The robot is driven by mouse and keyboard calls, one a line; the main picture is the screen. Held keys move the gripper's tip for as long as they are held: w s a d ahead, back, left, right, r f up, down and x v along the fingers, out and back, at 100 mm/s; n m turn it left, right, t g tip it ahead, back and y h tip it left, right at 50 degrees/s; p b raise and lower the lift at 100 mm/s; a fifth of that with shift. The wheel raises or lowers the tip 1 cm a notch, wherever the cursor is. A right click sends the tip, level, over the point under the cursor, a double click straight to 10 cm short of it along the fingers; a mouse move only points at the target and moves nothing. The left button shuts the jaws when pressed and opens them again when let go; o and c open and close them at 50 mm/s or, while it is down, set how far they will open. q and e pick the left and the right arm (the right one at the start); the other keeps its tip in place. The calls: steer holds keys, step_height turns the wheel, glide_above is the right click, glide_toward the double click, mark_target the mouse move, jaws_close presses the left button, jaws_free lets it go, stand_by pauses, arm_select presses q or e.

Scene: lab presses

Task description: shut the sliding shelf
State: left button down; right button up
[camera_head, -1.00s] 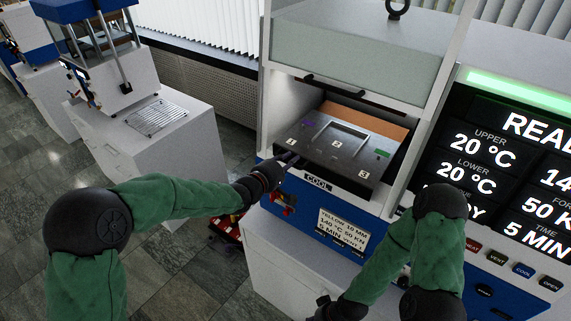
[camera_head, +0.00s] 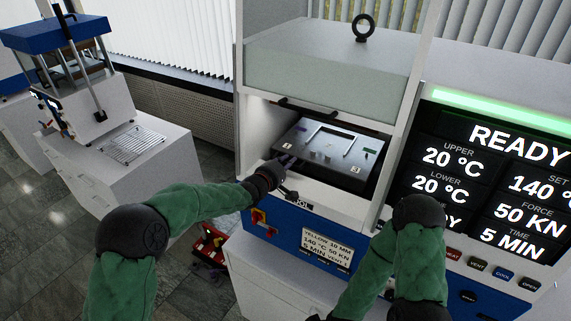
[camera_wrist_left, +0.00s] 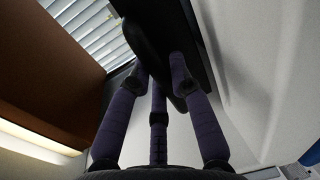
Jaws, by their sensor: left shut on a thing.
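The sliding shelf (camera_head: 335,146) is a dark grey plate with numbered spots and a recessed middle. It sits largely inside the white press chamber, below the raised upper block. My left gripper (camera_head: 287,163) reaches in from the left and meets the shelf's front left edge. In the left wrist view, its purple fingers (camera_wrist_left: 160,85) close around a dark handle-like part (camera_wrist_left: 148,48) of the shelf. The fingers hide part of that hold. My right arm comes in at the lower right, and its gripper is cut off by the bottom edge.
A lit display (camera_head: 490,180) and a row of buttons stand right of the chamber. The blue front panel (camera_head: 275,235) with a yellow-red switch lies below the shelf. Another press (camera_head: 75,80) stands at the left.

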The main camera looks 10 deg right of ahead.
arm_select(q)
steer(key=c, duration=1.3)
jaws_free()
steer(key=shift+r, duration=0.15)
steer(key=shift+o, duration=1)
steer(key=shift+w+d, duration=0.15)
steer(key=shift+w, duration=0.1)
steer(key=shift+s, duration=0.2)
steer(key=v, duration=1.1)
steer(key=shift+s+a, duration=0.3)
